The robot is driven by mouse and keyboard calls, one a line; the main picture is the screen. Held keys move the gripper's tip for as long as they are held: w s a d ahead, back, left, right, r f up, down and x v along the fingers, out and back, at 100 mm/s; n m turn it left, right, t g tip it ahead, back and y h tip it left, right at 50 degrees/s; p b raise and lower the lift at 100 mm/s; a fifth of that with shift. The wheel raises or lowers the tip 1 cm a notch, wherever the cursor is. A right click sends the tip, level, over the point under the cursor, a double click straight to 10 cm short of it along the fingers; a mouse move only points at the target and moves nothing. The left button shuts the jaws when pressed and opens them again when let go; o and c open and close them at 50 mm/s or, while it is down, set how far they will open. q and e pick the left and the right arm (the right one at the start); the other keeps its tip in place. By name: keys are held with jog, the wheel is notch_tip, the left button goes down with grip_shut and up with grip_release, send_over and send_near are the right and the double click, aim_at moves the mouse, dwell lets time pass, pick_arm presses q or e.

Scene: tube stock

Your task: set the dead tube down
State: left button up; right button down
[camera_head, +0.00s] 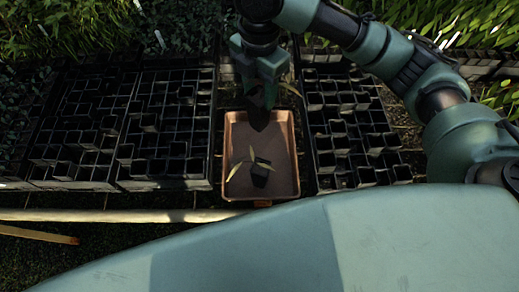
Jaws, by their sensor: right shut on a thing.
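My right gripper (258,84) points down over the upper end of the copper-coloured tray (228,193). It is shut on a dark tube (259,117), mostly hidden by the fingers; a thin brownish leaf (290,89) sticks out to its right. I cannot tell whether the held tube touches the tray. Another small black tube (262,175) lies tilted in the lower half of the tray, with yellowish-green leaves beside it. My left gripper is not in view.
Black racks of square tubes stand close on the left (165,130) and right (345,130) of the tray. Leafy plants grow behind. A pale rail (120,215) runs in front. The tray floor is bare between the held tube and the lying one.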

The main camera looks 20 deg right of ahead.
aim_at(260, 126)
notch_tip(260, 126, down, 14)
jog(key=shift+r+p, duration=0.1)
jog(key=shift+p, duration=0.55)
jog(key=shift+d+f, duration=0.1)
jog(key=shift+f, duration=2.75)
jog(key=c, duration=0.7)
grip_release()
jog(key=shift+c, duration=0.2)
notch_tip(260, 126, up, 12)
jog(key=shift+r+b, duration=0.2)
jog(key=shift+b, duration=0.45)
jog(key=shift+s+f, duration=0.1)
